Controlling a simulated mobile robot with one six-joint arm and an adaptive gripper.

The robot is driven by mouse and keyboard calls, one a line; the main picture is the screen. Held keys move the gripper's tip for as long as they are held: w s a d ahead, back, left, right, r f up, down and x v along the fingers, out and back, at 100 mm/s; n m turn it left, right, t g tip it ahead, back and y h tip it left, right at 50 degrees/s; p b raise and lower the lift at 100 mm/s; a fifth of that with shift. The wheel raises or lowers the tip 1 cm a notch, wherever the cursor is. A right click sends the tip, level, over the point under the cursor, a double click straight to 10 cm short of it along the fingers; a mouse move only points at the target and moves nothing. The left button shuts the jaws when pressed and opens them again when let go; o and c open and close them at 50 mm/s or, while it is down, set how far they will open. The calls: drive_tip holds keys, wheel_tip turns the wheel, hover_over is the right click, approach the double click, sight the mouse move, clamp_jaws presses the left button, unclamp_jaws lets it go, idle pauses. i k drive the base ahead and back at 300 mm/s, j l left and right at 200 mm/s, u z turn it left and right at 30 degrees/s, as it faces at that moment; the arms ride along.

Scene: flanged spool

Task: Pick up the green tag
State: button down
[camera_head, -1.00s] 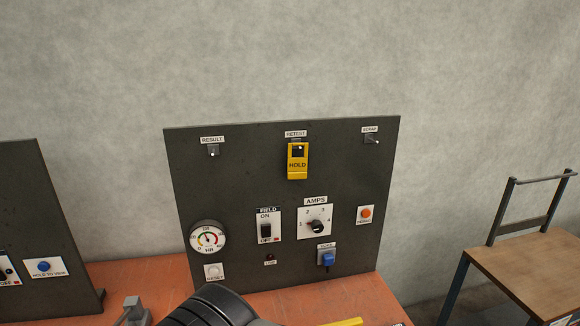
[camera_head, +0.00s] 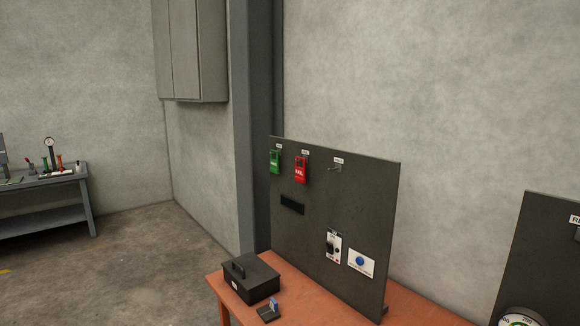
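The green tag (camera_head: 275,161) hangs at the upper left of a dark upright panel (camera_head: 345,206), under a small white label. A red tag (camera_head: 300,170) marked FAIL hangs just to its right. To the right of that is a bare hook (camera_head: 335,168) under its own label. My gripper does not show in the view now.
The panel stands on an orange-red bench (camera_head: 314,304). A black box with a handle (camera_head: 251,278) and a small grey-blue object (camera_head: 269,309) sit at the bench's left. Another dark panel (camera_head: 540,250) is at right. Open floor (camera_head: 140,265) lies left.

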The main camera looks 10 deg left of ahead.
sight(274, 168)
drive_tip(key=i+j+z, duration=0.2)
drive_tip(key=j+z, duration=0.25)
drive_tip(key=i+j+z, duration=0.15)
drive_tip(key=j+z, duration=0.75)
drive_tip(key=j, duration=0.15)
